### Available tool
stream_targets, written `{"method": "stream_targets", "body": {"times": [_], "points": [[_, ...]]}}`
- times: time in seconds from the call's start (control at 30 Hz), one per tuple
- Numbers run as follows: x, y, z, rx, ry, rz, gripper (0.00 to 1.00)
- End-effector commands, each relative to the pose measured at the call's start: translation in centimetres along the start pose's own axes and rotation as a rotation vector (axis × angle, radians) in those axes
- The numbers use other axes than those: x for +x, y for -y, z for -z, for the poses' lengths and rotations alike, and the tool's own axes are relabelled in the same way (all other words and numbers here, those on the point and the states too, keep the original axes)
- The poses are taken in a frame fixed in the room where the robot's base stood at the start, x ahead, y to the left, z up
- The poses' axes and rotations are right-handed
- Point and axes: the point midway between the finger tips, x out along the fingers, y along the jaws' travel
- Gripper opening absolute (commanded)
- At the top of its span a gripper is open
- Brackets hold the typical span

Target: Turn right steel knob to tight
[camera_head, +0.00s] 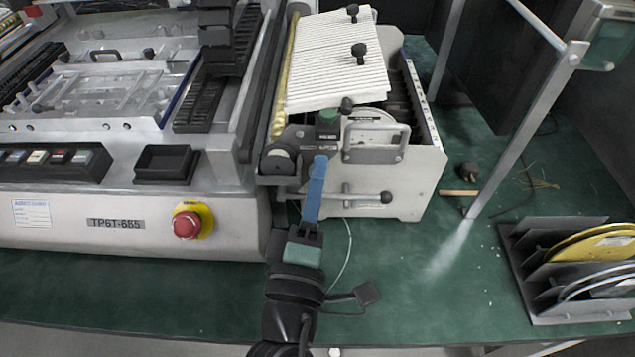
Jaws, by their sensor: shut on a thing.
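My gripper (319,160) reaches up from the bottom middle with long blue fingers. The fingers look closed together, and the tips are against the front of the feeder unit (420,180). What they hold is hidden behind them. Just above the tips is a dark green and black knob (327,122). To the left is a grey round knob (279,158). To the right is a steel plate with a loop handle (376,143). Below it a steel rod ends in a dark ball knob (386,197). I cannot tell which one is the right steel knob.
A large machine with a red emergency button (187,224) stands at the left. A ribbed white cover with black knobs (335,60) tops the feeder. A steel post (520,130) and a rack of reels (570,265) are at the right.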

Motion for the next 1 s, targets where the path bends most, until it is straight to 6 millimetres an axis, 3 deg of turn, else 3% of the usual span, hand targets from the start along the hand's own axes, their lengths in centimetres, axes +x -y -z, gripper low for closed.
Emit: {"method": "stream_targets", "body": {"times": [0.43,1.0], "points": [[-0.02,-0.02,0.12,0.288,0.05,0.037,0.0],[-0.01,-0.1,0.13,0.363,0.063,0.047,0.0]]}}
